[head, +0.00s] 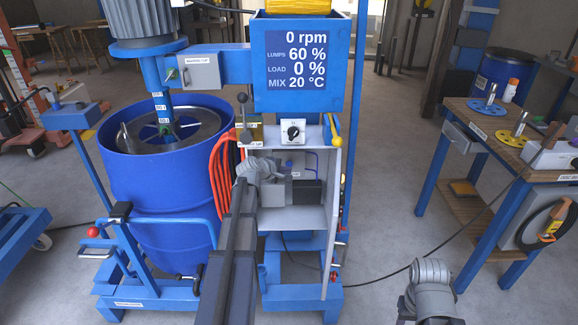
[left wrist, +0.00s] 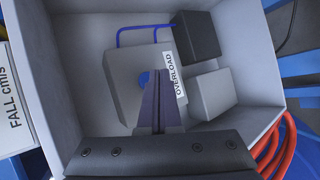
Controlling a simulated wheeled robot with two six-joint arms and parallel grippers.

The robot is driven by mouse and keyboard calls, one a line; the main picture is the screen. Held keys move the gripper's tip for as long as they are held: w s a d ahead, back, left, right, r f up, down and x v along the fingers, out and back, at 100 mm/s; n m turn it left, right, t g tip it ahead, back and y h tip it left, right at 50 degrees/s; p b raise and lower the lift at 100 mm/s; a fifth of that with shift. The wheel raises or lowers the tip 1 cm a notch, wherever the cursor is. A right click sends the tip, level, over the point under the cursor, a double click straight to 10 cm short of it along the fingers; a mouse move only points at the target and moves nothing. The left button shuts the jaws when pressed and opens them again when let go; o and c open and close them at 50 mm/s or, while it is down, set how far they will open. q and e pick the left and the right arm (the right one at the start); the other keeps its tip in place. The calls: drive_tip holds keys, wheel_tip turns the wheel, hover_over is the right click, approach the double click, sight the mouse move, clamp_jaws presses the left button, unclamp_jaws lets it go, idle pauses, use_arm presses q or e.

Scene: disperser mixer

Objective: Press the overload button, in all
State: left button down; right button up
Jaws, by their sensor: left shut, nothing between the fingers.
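The overload relay is a grey block (left wrist: 118,98) inside an open light-grey cabinet (head: 333,195). It has a white OVERLOAD label (left wrist: 175,75) and a round blue button (left wrist: 144,77) on its face. In the left wrist view my left gripper (left wrist: 160,75) is shut and empty, its fingertips right in front of the relay, beside and partly covering the button. I cannot tell whether they touch it. In the head view my left gripper (head: 282,172) reaches into the cabinet from the left and mostly blends with the grey parts. My right arm shows at the lower right, without visible fingers.
A dark box (head: 306,193) and a light-grey box (left wrist: 212,94) sit beside the relay. Cabinet walls surround the gripper closely. Orange hoses (head: 222,165) hang left, by the blue vat (head: 150,220). The display (head: 297,60) reads 0 rpm. A workbench (head: 470,207) stands right; floor between is mostly clear.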

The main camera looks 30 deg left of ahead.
use_arm(q)
drive_tip(key=shift+w+a, duration=0.1)
drive_tip(key=shift+w, duration=0.05)
drive_tip(key=shift+w+a, duration=0.15)
drive_tip(key=shift+w, duration=0.05)
drive_tip(key=shift+w+a, duration=0.25)
drive_tip(key=shift+w, duration=0.15)
idle(0.7)
drive_tip(key=shift+s+d, duration=0.1)
idle(0.4)
drive_tip(key=shift+s+d, duration=0.35)
drive_tip(key=shift+s, duration=0.3)
drive_tip(key=s+d, duration=0.1)
drive_tip(key=s, duration=0.2)
drive_tip(key=s+d, duration=0.1)
drive_tip(key=shift+s+d, duration=0.15)
drive_tip(key=shift+d, duration=0.2)
idle(0.7)
